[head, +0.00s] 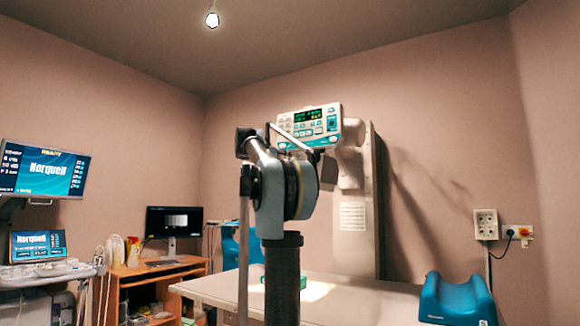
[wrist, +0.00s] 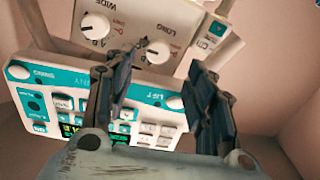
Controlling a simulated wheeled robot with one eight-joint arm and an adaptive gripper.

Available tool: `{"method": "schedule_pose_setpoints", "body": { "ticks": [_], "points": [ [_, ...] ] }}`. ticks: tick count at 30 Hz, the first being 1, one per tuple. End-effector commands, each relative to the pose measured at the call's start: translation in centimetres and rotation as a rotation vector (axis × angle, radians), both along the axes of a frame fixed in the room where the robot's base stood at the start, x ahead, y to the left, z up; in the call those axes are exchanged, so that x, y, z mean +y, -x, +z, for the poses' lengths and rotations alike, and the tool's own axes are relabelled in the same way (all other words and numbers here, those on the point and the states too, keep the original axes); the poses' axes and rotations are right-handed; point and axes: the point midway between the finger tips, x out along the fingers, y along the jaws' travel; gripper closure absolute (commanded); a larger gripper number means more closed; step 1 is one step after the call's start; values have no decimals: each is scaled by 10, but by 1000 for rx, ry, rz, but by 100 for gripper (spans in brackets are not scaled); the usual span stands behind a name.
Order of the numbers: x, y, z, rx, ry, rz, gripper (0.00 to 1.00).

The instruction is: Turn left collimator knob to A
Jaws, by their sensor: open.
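In the wrist view the collimator panel (wrist: 130,22) appears upside down, with two round white knobs. One knob (wrist: 95,25) is at the upper left, near small letters. The other knob (wrist: 158,52) lies in the gap between my fingertips as seen in the picture; I cannot tell the depth between them. My gripper (wrist: 160,68) is open and empty, its two dark fingers apart. Which letter each knob points to is too small to tell. In the head view my arm hides the gripper and the knobs; the tube head's control console (head: 310,122) shows behind my arm.
A teal-and-white button panel (wrist: 60,100) lies close behind my fingers. In the head view a pale table (head: 350,300) stands below, with a blue cushion (head: 457,300) at right. Monitors (head: 45,170) and a wooden desk (head: 160,275) are at left.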

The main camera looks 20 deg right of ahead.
Motion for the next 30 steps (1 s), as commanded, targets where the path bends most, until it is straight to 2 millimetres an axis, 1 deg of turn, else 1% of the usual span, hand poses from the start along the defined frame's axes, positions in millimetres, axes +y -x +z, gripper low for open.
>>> {"method": "schedule_pose_setpoints", "body": {
  "ticks": [1, 9, 15, 21, 29, 30],
  "points": [
    [-9, -6, 0, 0, 0, -4, 50],
    [-45, -34, 0, 0, 0, -3, 50],
    [-63, -48, 0, 0, 0, -2, 50],
    [-70, -54, 0, 0, 0, -1, 50],
    [-71, -54, 0, 0, 0, -1, 50],
    [-71, -54, 0, 0, 0, -1, 59]
  ]
}}
